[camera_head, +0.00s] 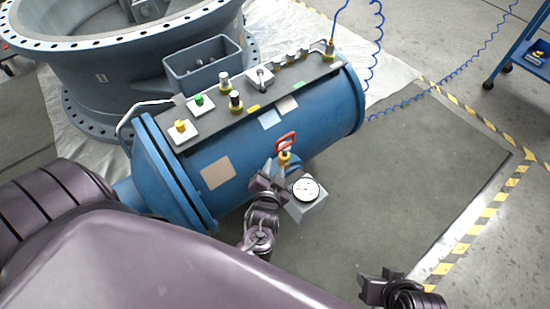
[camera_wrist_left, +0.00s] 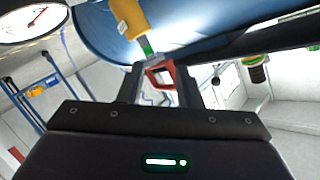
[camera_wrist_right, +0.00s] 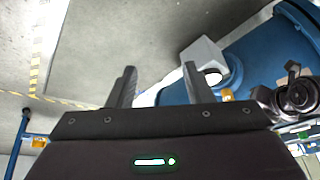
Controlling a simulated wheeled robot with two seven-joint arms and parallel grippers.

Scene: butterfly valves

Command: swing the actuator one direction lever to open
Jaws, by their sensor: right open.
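A red loop-shaped lever (camera_head: 286,142) on a yellow fitting (camera_head: 285,158) stands at the near side of the blue actuator cylinder (camera_head: 245,160). I cannot tell from any label whether it is the direction lever. My left gripper (camera_head: 270,177) is just below it, with its fingers apart. In the left wrist view the red lever (camera_wrist_left: 160,74) shows between the fingertips; I cannot tell whether they touch it. My right gripper (camera_head: 384,276) is open and empty, low on the right, away from the cylinder. A silver lever on a white plate (camera_head: 260,78) sits on the cylinder's top panel.
A round gauge (camera_head: 305,189) on a grey box stands just right of my left gripper. The top panel holds several knobs, including a green one (camera_head: 199,100) and a yellow one (camera_head: 181,126). A large flanged ring (camera_head: 110,60) stands behind.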

